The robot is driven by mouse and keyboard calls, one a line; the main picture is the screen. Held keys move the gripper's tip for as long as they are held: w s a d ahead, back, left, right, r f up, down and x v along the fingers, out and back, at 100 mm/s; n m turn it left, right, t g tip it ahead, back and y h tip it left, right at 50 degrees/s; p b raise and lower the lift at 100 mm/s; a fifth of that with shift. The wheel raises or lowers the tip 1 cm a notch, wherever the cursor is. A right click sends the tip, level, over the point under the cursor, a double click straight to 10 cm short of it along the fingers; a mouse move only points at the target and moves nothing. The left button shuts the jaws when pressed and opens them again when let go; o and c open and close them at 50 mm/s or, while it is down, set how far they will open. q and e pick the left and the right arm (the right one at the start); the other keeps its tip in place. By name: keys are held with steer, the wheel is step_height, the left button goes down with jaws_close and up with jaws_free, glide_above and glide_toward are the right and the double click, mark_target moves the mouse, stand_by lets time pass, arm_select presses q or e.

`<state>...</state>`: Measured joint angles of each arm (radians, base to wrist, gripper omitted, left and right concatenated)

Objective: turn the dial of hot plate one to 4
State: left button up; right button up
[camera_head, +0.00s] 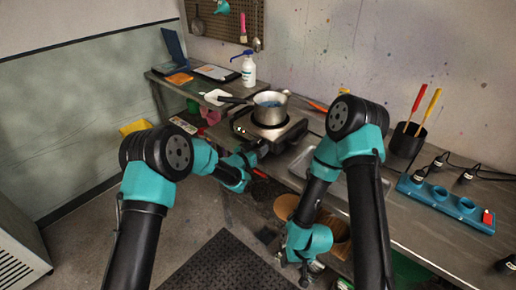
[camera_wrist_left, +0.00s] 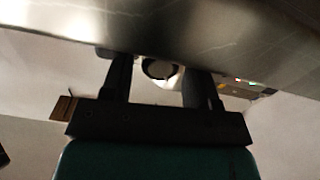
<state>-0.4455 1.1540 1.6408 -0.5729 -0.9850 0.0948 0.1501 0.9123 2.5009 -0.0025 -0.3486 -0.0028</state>
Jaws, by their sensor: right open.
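My left gripper (camera_head: 264,149) is at the front of the hot plate, low by the bench edge. In the left wrist view its two fingers (camera_wrist_left: 160,78) stand apart, one on each side of a round dark dial (camera_wrist_left: 158,68). I cannot tell whether they touch the dial. The dial's number marks are not readable. My right gripper (camera_head: 303,268) hangs low in front of the bench, open and empty.
A spray bottle (camera_head: 249,70) and a clipboard (camera_head: 216,72) are behind the hot plate. The floor left of the bench is mostly free.

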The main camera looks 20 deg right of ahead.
arm_select(q)
steer(key=c, duration=0.7)
steer(key=shift+m, duration=0.4)
steer(key=m, duration=0.8)
steer(key=shift+m, duration=0.4)
steer(key=m, duration=0.9)
